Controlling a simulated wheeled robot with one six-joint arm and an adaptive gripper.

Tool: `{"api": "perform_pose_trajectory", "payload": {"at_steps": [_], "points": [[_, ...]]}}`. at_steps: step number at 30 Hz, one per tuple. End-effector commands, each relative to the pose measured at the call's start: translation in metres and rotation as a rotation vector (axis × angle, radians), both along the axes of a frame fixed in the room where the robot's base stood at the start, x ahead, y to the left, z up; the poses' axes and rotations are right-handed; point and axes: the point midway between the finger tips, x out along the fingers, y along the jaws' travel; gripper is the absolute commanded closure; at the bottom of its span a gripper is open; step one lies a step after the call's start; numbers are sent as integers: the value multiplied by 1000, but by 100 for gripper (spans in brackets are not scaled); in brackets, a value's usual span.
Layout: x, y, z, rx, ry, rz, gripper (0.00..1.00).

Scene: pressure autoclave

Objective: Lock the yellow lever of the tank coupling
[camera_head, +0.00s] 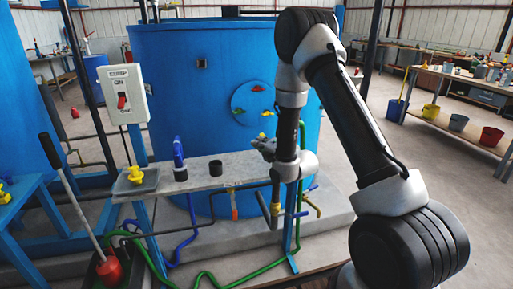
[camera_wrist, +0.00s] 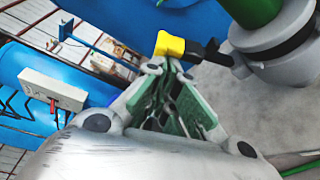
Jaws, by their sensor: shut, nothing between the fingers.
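The yellow lever (camera_wrist: 170,44) shows in the wrist view just beyond my fingertips. A short black arm (camera_wrist: 212,52) joins it to the grey tank coupling (camera_wrist: 278,48) at the upper right, where a green hose (camera_wrist: 250,10) enters. My gripper (camera_wrist: 168,74) is shut and empty, its tips very close to the lever; I cannot tell whether they touch it. In the head view, my gripper (camera_head: 264,146) is by the front of the blue tank (camera_head: 165,85), with a small yellow spot beside its tip. The coupling is mostly hidden there.
Pipes and a green hose (camera_head: 235,283) lie below. A switch box (camera_head: 135,84) stands at left.

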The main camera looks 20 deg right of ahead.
Motion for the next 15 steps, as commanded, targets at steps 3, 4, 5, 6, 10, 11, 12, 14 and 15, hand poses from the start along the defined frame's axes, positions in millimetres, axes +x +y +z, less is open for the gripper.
{"api": "perform_pose_trajectory", "payload": {"at_steps": [3,4,5,6,10,11,12,14,15], "points": [[0,-8,4,95,0,-3,100],[0,-9,5,120,0,-2,100],[0,-10,6,142,0,-3,100],[0,-12,8,170,0,-3,100],[0,-17,11,251,0,-2,100],[0,-18,12,255,-2,-3,100],[0,-20,13,253,-2,-2,100],[0,-21,13,251,-2,-3,100],[0,-22,14,250,-1,-3,100]]}}
